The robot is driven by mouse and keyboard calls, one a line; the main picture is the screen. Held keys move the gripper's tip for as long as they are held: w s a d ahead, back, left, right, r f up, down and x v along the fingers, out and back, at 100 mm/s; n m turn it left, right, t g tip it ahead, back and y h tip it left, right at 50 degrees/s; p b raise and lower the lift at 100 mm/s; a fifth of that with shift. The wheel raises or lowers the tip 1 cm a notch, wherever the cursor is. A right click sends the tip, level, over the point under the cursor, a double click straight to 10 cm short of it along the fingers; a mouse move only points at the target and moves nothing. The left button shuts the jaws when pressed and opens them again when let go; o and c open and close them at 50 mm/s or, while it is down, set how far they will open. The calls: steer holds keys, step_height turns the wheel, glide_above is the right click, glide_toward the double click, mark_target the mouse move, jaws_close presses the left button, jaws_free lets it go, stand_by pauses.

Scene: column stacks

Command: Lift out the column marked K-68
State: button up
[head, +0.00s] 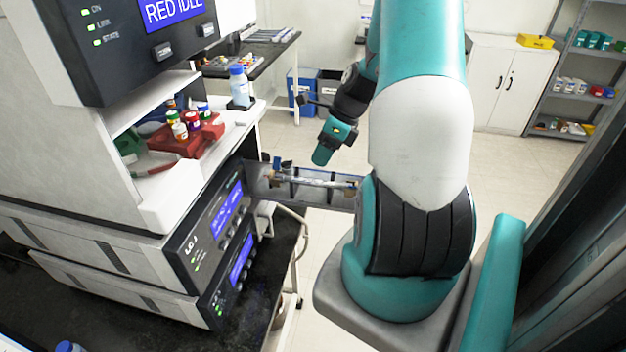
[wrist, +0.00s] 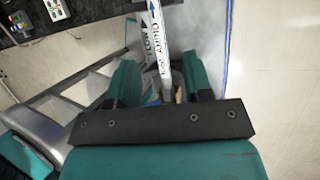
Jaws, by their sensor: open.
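A slim, light column (head: 315,180) lies along an open drawer (head: 287,188) that sticks out from the instrument stack in the head view. In the wrist view a white column (wrist: 155,35) with dark print and a flow arrow runs down between my fingers. I cannot read K-68 on it for certain. My gripper (head: 322,157) is above the drawer in the head view. In the wrist view its two teal fingers (wrist: 160,85) stand apart, one each side of the column, with gaps visible. The column's lower end is hidden behind the dark gripper bar.
The instrument stack (head: 215,225) with blue displays stands left of the drawer. A red rack with vials (head: 188,135) and a blue-capped bottle (head: 239,85) sit on a shelf above it. Open floor lies beyond.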

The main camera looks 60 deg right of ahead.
mark_target(313, 183)
steer(key=shift+p+x, duration=1.05)
steer(key=shift+x, duration=2.25)
steer(key=shift+s+a, duration=0.1)
jaws_close()
